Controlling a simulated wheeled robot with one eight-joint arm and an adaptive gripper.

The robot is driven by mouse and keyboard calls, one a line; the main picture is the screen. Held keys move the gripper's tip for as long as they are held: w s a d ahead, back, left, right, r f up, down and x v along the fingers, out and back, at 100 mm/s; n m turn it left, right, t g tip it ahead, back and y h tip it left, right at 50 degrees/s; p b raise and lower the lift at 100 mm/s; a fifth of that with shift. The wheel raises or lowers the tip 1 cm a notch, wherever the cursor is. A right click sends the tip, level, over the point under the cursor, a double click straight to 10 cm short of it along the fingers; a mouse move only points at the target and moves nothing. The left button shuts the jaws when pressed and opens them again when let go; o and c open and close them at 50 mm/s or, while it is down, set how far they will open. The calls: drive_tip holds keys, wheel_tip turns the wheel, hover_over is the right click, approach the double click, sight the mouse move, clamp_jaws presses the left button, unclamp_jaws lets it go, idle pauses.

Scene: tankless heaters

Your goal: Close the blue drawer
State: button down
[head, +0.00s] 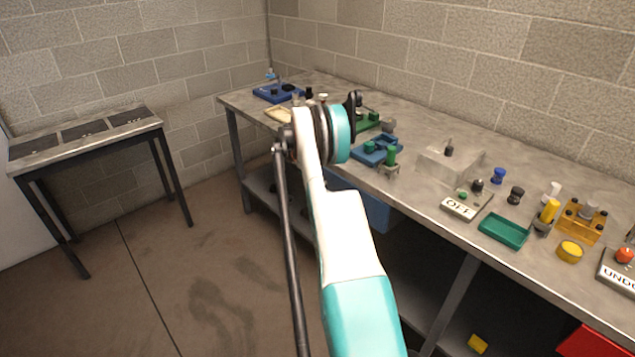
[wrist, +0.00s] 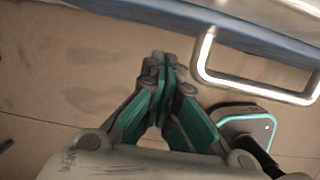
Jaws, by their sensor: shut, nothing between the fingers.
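The blue drawer (head: 375,208) is under the front edge of the long workbench in the head view, partly hidden behind my arm. How far it stands out is hard to tell there. In the wrist view the blue drawer front (wrist: 190,17) runs along the top, with a silver bar handle (wrist: 255,91) sticking out from it at the right. My gripper (wrist: 162,62) is shut and empty, with its fingertips left of the handle and just short of the drawer front; I cannot tell whether they touch it. In the head view my gripper is hidden by my arm.
The workbench (head: 421,213) carries blue and green trays, a clear block, knobs and a yellow-orange fixture. A red drawer (head: 590,342) is at the lower right. A small side table (head: 85,137) stands at the left wall. The floor between is clear.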

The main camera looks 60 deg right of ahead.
drive_tip(key=a+p+v, duration=0.1)
drive_tip(key=p+v, duration=0.2)
drive_tip(key=v, duration=0.7)
drive_tip(key=shift+w+a, duration=0.2)
drive_tip(key=shift+w, duration=0.05)
